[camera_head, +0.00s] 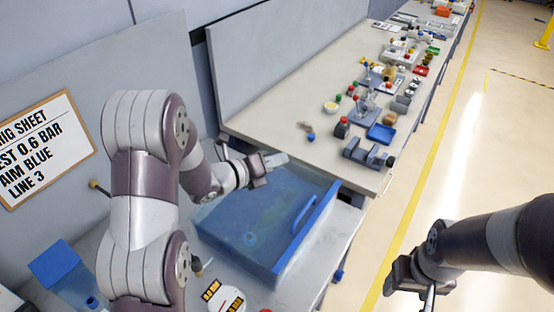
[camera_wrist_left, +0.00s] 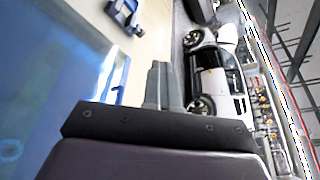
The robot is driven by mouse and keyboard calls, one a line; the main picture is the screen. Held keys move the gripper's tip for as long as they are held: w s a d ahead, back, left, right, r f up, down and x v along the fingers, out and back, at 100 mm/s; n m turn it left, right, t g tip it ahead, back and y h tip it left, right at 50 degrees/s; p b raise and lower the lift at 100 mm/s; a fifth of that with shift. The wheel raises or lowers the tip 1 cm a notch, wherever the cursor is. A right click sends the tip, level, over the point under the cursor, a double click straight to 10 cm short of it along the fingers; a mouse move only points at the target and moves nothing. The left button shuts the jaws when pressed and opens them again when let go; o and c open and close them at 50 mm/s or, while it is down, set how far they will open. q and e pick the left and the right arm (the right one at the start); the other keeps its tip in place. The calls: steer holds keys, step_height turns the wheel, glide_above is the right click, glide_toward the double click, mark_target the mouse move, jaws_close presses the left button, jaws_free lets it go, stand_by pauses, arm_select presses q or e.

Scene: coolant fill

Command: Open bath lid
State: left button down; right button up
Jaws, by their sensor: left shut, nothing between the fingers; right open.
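The blue bath (camera_head: 318,228) stands on the near bench in the head view. A see-through blue lid panel (camera_head: 240,215) appears to lie flat over it, with a curved blue handle (camera_head: 303,214) near its right edge. My left gripper (camera_head: 278,159) is shut and empty, over the far edge of the bath and apart from the handle. In the left wrist view its closed fingers (camera_wrist_left: 162,85) point past the blue panel (camera_wrist_left: 50,75) on the left. My right gripper (camera_head: 420,292) is open over the floor at the lower right, partly cut off by the frame.
A long bench (camera_head: 290,100) beyond the bath holds several small parts, a blue tray (camera_head: 381,133) and a grey fixture (camera_head: 368,152). A sign (camera_head: 45,145) hangs at left. A blue container (camera_head: 62,265) and a round white dial (camera_head: 225,300) sit near the bath.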

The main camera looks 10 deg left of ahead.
arm_select(q)
steer(key=c, duration=1.2)
jaws_free()
steer(key=shift+o, duration=0.2)
steer(key=b+v, duration=0.4)
steer(key=v, duration=0.8)
steer(key=shift+s+a+b, duration=0.2)
steer(key=shift+s+b, duration=0.1)
